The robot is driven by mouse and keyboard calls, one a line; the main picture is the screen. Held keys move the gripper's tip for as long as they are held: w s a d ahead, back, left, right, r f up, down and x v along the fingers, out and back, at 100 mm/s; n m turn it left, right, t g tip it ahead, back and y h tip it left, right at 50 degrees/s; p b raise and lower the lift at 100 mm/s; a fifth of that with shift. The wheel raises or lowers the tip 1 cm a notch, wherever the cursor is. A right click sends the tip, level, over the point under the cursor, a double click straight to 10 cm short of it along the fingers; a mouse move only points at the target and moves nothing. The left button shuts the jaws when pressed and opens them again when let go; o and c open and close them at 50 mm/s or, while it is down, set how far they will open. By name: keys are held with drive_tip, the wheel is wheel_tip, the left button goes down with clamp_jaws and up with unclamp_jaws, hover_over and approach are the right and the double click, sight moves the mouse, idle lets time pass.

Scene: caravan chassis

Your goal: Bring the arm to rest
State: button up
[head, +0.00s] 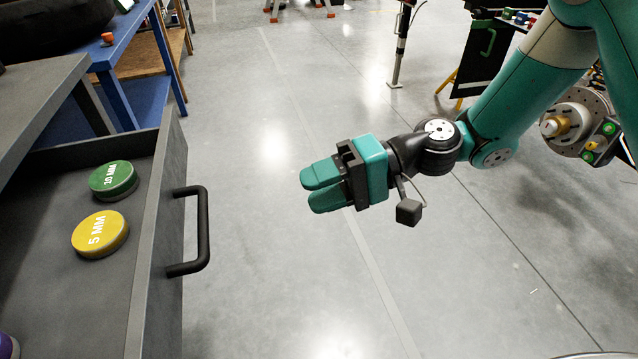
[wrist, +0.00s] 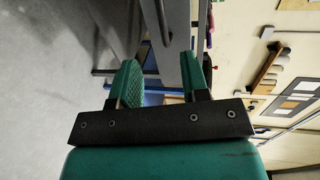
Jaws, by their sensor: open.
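My gripper (head: 322,186) hangs in the air over the floor, in the middle of the head view. Its teal fingers point left toward the drawer and are apart, with nothing between them. In the wrist view my gripper (wrist: 160,82) also shows its two fingers spread and empty. My arm is stretched out from the upper right, bent at the wrist joints.
An open grey drawer (head: 150,215) with a black handle (head: 203,230) is at the left. A green 10 MM disc (head: 113,180) and a yellow 5 MM disc (head: 100,234) lie in it. A blue table (head: 125,38) stands behind. The floor (head: 260,290) around my gripper is clear.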

idle(0.4)
drive_tip(key=s+d+r+n+t+h, duration=0.2)
drive_tip(key=s+d+r+h, duration=0.3)
drive_tip(key=d, duration=0.3)
drive_tip(key=s+d+r+n+t+h, duration=0.1)
drive_tip(key=s+d+r+t+h, duration=0.2)
drive_tip(key=s+d+h, duration=0.4)
wheel_tip(320, 180, up, 28)
drive_tip(key=d+y+p, duration=0.1)
drive_tip(key=p, duration=2.6)
drive_tip(key=shift+f, duration=0.15)
drive_tip(key=shift+a, duration=0.1)
